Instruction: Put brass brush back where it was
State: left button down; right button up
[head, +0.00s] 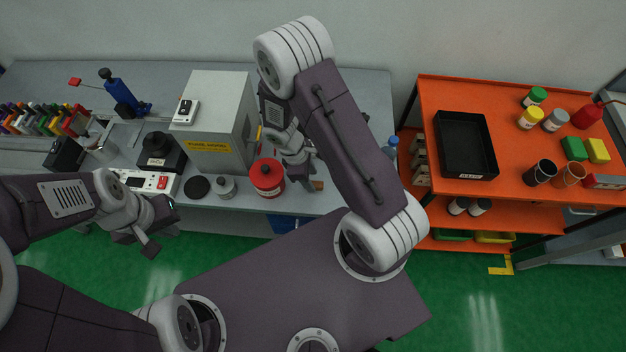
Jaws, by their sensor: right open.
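My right gripper (306,178) is open and hangs low over the front edge of the grey bench, just right of a red canister. A small brown piece (318,186), possibly the handle of the brass brush, lies on the bench beside the fingertips. The gripper and forearm hide most of that spot, so I cannot make out bristles or tell whether the fingers touch it. My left gripper (137,244) is in front of the bench over the green floor, far from the brown piece. It appears empty, and its jaw opening is unclear.
The red canister (267,177), a small grey-white pot (225,187) and a black disc (197,187) stand along the front of the bench (355,92). A grey cabinet (214,122) rises behind them. An orange cart (440,192) with a black tray (494,146) stands at the right.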

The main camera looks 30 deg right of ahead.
jog(key=v, duration=0.9)
jog(key=s+r+m+t+y+b, duration=0.2)
jog(key=s+m, duration=0.4)
jog(key=m, duration=0.6)
notch_tip(320, 180, up, 3)
jog(key=shift+d+f+t+y, duration=0.15)
jog(key=shift+d+t+y, duration=0.25)
jog(key=shift+d+y, duration=0.1)
